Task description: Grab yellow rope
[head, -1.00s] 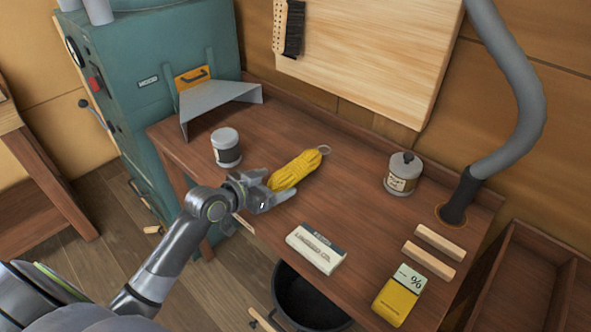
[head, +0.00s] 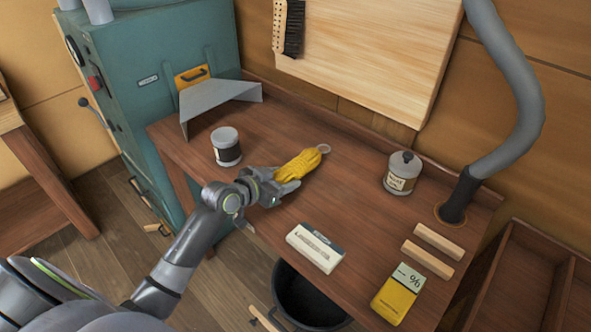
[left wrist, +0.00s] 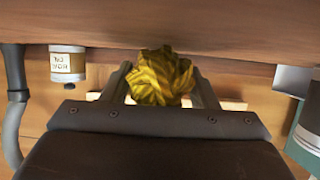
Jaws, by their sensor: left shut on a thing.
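The yellow rope (head: 299,166) is a bundled coil with a small metal ring at its far end, at the middle of the wooden bench in the head view. My left gripper (head: 285,183) is shut on the near end of the rope. In the left wrist view the rope (left wrist: 160,78) fills the space between the two fingers. I cannot tell whether the rope still touches the bench top. My right gripper is not in view.
A grey hose (head: 520,110) rises at right. A black bucket (head: 305,297) is below.

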